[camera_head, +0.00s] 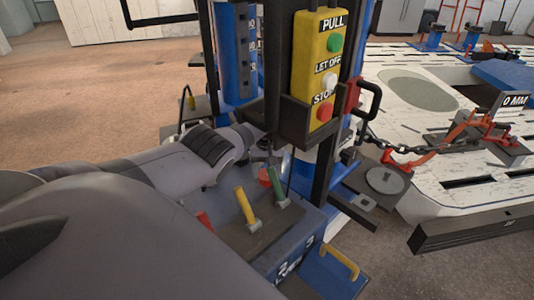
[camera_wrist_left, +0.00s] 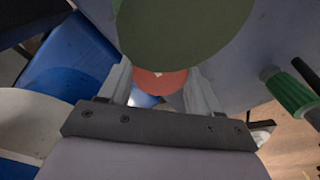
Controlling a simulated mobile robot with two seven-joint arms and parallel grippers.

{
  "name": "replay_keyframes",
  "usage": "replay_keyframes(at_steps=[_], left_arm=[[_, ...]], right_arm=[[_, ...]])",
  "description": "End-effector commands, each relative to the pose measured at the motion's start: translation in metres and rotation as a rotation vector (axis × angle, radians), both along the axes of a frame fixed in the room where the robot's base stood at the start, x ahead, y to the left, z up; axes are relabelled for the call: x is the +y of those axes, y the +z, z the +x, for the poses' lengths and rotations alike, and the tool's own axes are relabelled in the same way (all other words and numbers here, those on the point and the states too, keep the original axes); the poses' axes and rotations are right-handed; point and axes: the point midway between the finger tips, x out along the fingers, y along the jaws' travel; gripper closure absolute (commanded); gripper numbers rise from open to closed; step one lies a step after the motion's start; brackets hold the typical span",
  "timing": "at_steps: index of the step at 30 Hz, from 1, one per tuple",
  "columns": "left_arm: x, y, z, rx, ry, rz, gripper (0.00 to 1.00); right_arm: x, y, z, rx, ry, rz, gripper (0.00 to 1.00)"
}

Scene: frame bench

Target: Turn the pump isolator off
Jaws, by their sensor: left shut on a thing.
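My left gripper (camera_head: 250,132) comes in from the left, low behind the black post, and its fingertips are largely hidden in the head view. In the left wrist view its two fingers (camera_wrist_left: 161,88) stand either side of a red-orange part (camera_wrist_left: 160,80), which looks like the pump isolator's knob. The gripper is shut on it. A large dark green round shape (camera_wrist_left: 185,28) covers the upper part of that part and the fingertips. The isolator's markings and turned position cannot be read. My right gripper is not in view.
A yellow pendant (camera_head: 319,70) with green, white and red buttons hangs above the gripper. Red, yellow (camera_head: 246,206) and green (camera_head: 276,184) levers stand on the blue pump unit (camera_head: 290,250) close below my arm. A chain and the white frame bench (camera_head: 425,195) lie right.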

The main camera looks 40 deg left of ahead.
Motion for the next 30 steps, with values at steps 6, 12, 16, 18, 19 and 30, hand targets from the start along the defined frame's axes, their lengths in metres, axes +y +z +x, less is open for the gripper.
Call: replay_keyframes(at_steps=[6, 12, 16, 18, 19, 30], left_arm=[[0.0002, 0.0005, -0.0001, 0.001, 0.029, 0.002, 0.67], [0.0003, 0.0005, 0.0, 0.001, 0.033, 0.001, 0.67], [0.0003, 0.0005, 0.0001, 0.0, 0.033, 0.0, 0.67], [0.0003, 0.0006, 0.0002, -0.001, 0.034, 0.001, 0.27], [0.0003, 0.0006, 0.0002, -0.001, 0.033, 0.001, 0.18], [0.0003, 0.0032, 0.0002, -0.001, 0.03, 0.001, 0.11]], right_arm=[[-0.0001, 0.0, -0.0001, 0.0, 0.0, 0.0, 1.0], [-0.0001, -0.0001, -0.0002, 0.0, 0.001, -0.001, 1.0], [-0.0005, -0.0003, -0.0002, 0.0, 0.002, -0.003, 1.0], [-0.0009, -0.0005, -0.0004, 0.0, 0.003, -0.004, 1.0], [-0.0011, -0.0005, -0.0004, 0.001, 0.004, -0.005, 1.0], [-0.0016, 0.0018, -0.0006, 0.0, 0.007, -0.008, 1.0]])
